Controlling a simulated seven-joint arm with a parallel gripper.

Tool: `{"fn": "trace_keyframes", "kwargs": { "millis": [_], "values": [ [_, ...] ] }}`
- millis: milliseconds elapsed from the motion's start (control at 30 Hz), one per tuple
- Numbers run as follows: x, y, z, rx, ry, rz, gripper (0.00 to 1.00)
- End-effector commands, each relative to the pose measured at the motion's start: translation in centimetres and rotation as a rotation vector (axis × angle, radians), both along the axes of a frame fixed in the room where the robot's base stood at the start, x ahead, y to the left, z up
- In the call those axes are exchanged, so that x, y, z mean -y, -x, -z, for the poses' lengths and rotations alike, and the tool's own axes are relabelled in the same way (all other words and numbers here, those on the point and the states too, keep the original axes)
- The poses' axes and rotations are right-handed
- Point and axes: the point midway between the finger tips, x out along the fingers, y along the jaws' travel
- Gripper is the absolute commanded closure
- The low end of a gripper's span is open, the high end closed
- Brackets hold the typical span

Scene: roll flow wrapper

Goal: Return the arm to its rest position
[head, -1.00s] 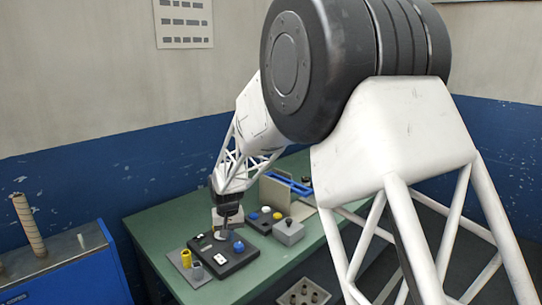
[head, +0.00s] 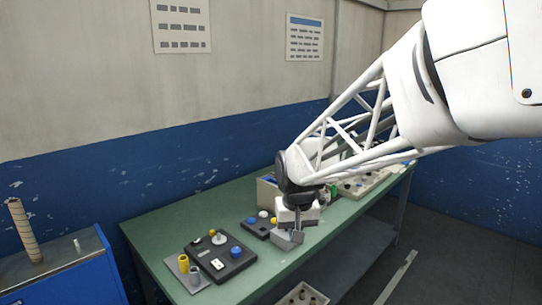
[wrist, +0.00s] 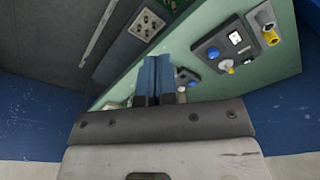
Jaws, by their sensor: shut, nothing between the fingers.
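My arm reaches in from the right in the head view. My gripper (head: 299,228) points down above the front right part of the green table (head: 180,218), by a grey block (head: 285,240). In the head view its fingertips partly overlap that block, and I cannot tell the gap between them. In the wrist view my gripper (wrist: 157,62) shows two blue-grey fingers side by side, shut with nothing held. The black control panel (head: 208,265) with a blue knob lies on the table to the left of my gripper.
A grey plate with yellow and grey cylinders (head: 183,262) sits at the table's front left. A second panel (head: 253,229) lies beside my gripper. A tray of round parts (head: 303,296) is below the table's front edge. A blue cabinet (head: 65,275) stands at the left.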

Motion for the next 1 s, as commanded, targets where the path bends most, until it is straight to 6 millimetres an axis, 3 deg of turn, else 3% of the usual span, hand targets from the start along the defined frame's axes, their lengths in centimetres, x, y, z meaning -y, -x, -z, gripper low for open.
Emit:
{"fn": "trace_keyframes", "kwargs": {
  "millis": [433,1000],
  "values": [
    [6.7,10.4,-2.8,0.051,-0.002,0.059,1.0],
    [12.0,23.2,-2.2,0.106,0.005,0.127,1.0]
  ]
}}
